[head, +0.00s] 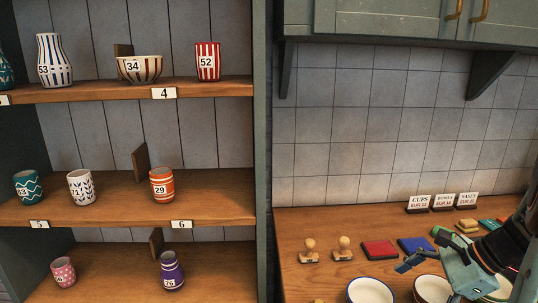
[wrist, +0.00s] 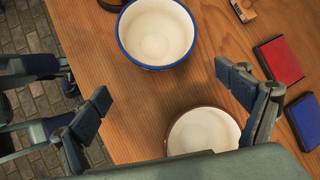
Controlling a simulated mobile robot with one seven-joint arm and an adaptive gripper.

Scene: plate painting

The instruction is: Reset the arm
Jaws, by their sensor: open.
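My gripper (head: 425,262) is at the lower right of the head view, above the wooden counter (head: 300,225) and its bowls. In the wrist view my gripper (wrist: 165,97) has its two dark fingers spread wide apart, with nothing between them but bare counter below. A blue-rimmed white bowl (wrist: 157,34) lies ahead of the fingers; it also shows in the head view (head: 370,292). A brown-rimmed bowl (wrist: 202,132) sits below the right finger, partly hidden by my gripper; the head view shows it too (head: 433,290).
Two wooden stamps (head: 309,251) (head: 343,249), a red pad (head: 379,250) and a blue pad (head: 415,245) lie on the counter. Price signs (head: 443,202) stand at the back. Shelves with numbered cups, vases and a bowl (head: 140,67) fill the left. A cabinet (head: 410,20) hangs above.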

